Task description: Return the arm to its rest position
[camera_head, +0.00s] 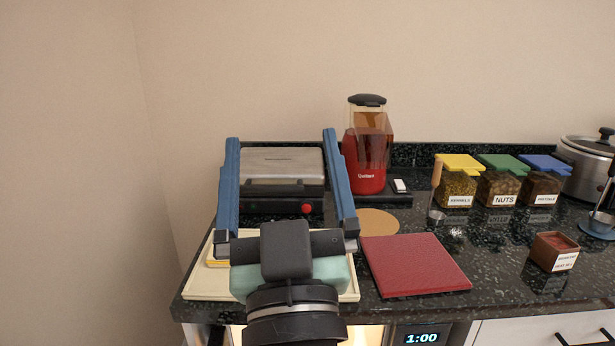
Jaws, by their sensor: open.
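My gripper (281,147) is in the camera_head view, left of the middle, raised in front of the counter. Its two long blue fingers point up and away from me. They stand wide apart with nothing between them; a metal-topped press or grill (283,165) shows behind in the gap. The dark wrist and pale green palm cover part of a cream tray (198,284) on the counter below. Whether the fingers touch anything behind them cannot be told from this one view.
A red popcorn machine (366,160), a red square board (415,265) and a round cork mat (377,222) lie to the right. Jars with coloured lids (503,188), a small labelled box (554,252) and a pot (588,168) stand farther right. A wall (75,170) is at left.

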